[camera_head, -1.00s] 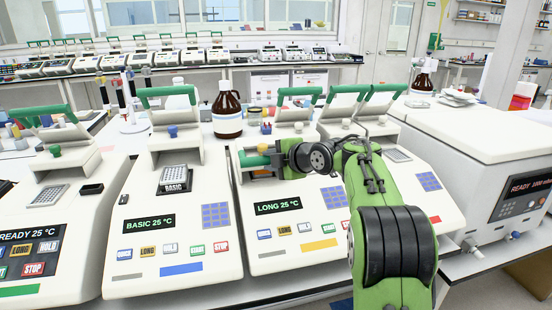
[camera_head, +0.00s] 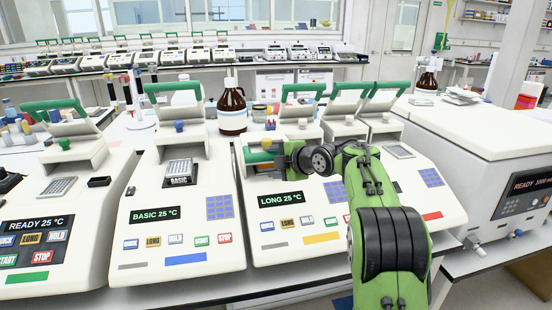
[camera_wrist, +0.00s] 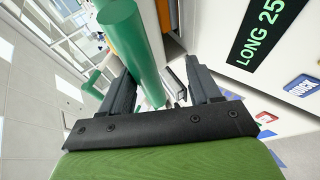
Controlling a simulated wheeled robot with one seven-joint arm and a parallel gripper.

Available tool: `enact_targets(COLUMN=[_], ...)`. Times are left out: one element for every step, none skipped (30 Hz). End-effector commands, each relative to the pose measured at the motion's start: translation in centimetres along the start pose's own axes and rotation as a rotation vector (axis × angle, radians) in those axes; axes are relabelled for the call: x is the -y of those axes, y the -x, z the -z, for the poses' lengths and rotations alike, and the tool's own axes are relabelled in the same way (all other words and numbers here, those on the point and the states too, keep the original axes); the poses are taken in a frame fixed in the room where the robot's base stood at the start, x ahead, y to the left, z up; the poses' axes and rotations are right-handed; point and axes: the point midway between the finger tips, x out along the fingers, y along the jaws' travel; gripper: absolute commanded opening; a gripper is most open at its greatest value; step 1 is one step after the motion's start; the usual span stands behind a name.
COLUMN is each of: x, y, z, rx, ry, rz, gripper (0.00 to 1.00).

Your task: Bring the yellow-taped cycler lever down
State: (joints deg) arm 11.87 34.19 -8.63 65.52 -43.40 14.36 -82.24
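The yellow-taped cycler (camera_head: 290,224) has a LONG 25 °C screen and a yellow strip on its front. The LONG screen (camera_wrist: 268,25) is at upper right.
The blue-taped BASIC cycler (camera_head: 175,240) stands left, its lever up. A green-taped cycler (camera_head: 35,258) is at far left and a red-taped one (camera_head: 430,205) right, partly behind my arm. A brown bottle (camera_head: 232,110) stands behind. A white bench instrument (camera_head: 480,150) is at right.

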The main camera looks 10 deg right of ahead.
Motion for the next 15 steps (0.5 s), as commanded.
enact_targets(x=[0.6, 0.6, 0.6, 0.6, 0.6, 0.6, 0.5, 0.5, 0.5, 0.4, 0.4, 0.4, 0.3, 0.3, 0.2], y=[-0.3, -0.2, -0.2, -0.2, -0.2, -0.2, -0.2, -0.1, 0.2, 0.5, 1.0, 1.8, 2.6, 3.4, 4.6], z=[-0.2, -0.2, -0.2, -0.2, -0.2, -0.2, -0.2, -0.2, -0.2, -0.2, -0.3, -0.3, -0.3, -0.3, -0.3], rx=[0.001, 0.002, 0.002, 0.002, 0.002, 0.002, 0.003, 0.003, 0.004, 0.005, 0.006, 0.007, 0.007, 0.008, 0.008], ry=[-0.007, -0.007, -0.007, -0.007, -0.007, -0.007, -0.006, -0.006, -0.006, -0.006, -0.006, -0.006, -0.005, -0.005, -0.005], rz=[0.016, 0.016, 0.015, 0.015, 0.015, 0.015, 0.014, 0.014, 0.013, 0.012, 0.011, 0.011, 0.009, 0.008, 0.008], gripper=[0.55, 0.55, 0.55, 0.55, 0.55, 0.55, 0.55, 0.55, 0.55, 0.55, 0.55, 0.55, 0.55, 0.55, 0.55])
